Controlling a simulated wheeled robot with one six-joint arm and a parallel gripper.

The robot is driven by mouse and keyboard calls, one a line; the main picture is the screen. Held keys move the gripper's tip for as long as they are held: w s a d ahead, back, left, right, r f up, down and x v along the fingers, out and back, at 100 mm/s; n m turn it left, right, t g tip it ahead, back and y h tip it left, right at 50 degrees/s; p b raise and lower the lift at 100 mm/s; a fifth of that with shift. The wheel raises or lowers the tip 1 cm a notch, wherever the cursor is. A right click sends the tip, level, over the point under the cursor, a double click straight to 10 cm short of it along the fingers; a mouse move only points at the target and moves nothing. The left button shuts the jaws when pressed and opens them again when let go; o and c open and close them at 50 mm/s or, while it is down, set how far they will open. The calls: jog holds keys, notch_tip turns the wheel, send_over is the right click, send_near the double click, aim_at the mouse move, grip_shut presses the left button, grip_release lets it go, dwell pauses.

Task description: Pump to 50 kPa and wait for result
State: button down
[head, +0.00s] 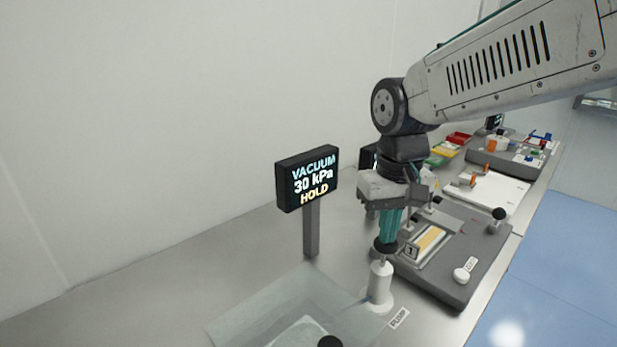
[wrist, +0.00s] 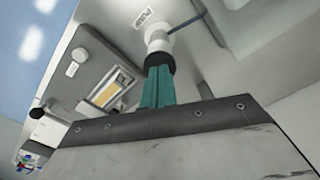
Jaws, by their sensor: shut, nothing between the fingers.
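The vacuum display (head: 307,180) stands on a post and reads "VACUUM 30 kPa HOLD". The white pump (head: 380,288) stands upright on the bench beside a "PUMP" label (head: 399,318). It has a black knob on top. My gripper (head: 386,240) points down with its teal fingers shut and empty, their tips at the black knob (wrist: 158,60). They look to be touching it or just above it; I cannot tell which. In the wrist view the white pump body (wrist: 157,36) shows beyond the knob, near the "PUMP" label (wrist: 145,20). A clear box (head: 290,305) stands left of the pump.
A grey fixture (head: 470,275) with a yellow-orange strip, a white knob (head: 461,275) and a black ball handle (head: 498,214) lies right of the pump. A white board (head: 495,192) and coloured trays are farther back. Bare bench lies left of the display.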

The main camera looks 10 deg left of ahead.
jog(key=shift+f, duration=0.85)
jog(key=shift+r, duration=2.55)
dwell(0.4)
notch_tip(320, 180, up, 6)
jog(key=shift+f, duration=0.1)
dwell(0.5)
